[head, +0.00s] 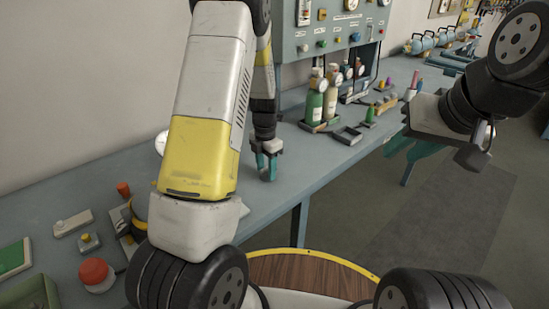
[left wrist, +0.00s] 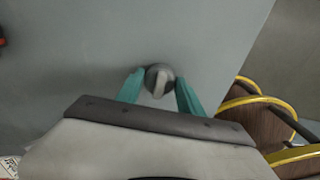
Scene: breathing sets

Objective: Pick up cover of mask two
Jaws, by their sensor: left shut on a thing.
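My left gripper (head: 268,171) is low over the grey-blue bench, near its front edge. In the left wrist view its teal fingers (left wrist: 160,82) are closed around a small round grey cap with a raised ridge, which looks like the cover of mask two (left wrist: 158,76). In the head view the cap cannot be made out between the fingers. I cannot tell whether the cap touches the bench. My right gripper (head: 408,158) is at the right, beyond the bench edge, with its teal fingers apart and empty. No mask can be made out clearly.
The bench (head: 325,165) has free room around my left gripper. Green and cream bottles (head: 316,98) stand behind, beside a dark open tray (head: 347,135). A control panel (head: 335,25) is at the back. A red button (head: 95,272) and a green bin (head: 32,293) are front left.

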